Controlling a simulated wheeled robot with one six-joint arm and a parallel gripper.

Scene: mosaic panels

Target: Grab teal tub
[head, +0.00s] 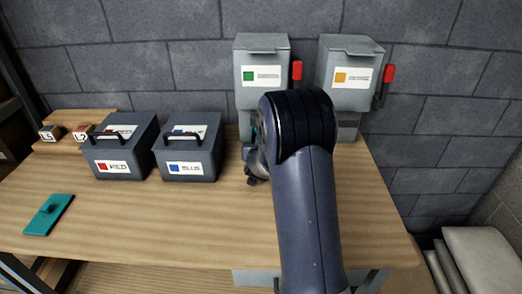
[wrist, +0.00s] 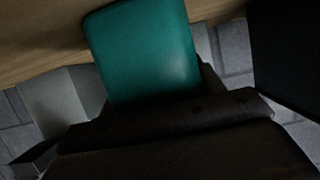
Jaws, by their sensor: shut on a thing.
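The teal tub (wrist: 148,52) fills the upper middle of the wrist view, with its smooth side towards the camera. My gripper (wrist: 165,110) is shut on it, and its dark body covers the tub's near end. In the head view my gripper (head: 254,162) is in front of the green-labelled dispenser, mostly behind my own arm. Only a sliver of teal shows there, so the tub's height above the table and its contents cannot be told.
Two grey dispensers with red levers, one green-labelled (head: 262,92) and one orange-labelled (head: 347,92), stand at the wall. Boxes labelled RED (head: 120,148) and BLUE (head: 187,148) stand left. A flat teal tool (head: 42,222) lies front left. The table's front middle (head: 170,215) is clear.

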